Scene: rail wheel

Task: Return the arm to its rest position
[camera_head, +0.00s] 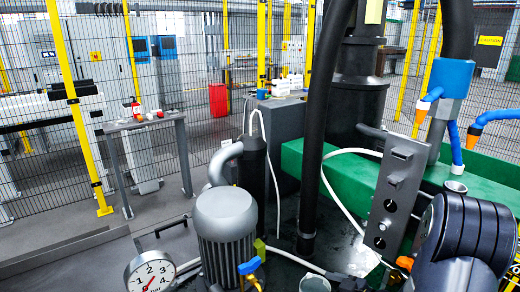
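My gripper is not in view, so I cannot see its fingers or what they may hold. A dark, ribbed, rounded part shows large and close at the bottom right; I cannot tell whether it belongs to my arm. A grey motor (226,225) stands upright at the lower middle.
A thick black pipe (316,130) rises through the middle. Right of it are a green beam (340,181) and an upright metal plate with holes (392,196). A small grey table (147,124) holds a red bottle (136,108). Mesh fencing with yellow posts (75,105) stands behind.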

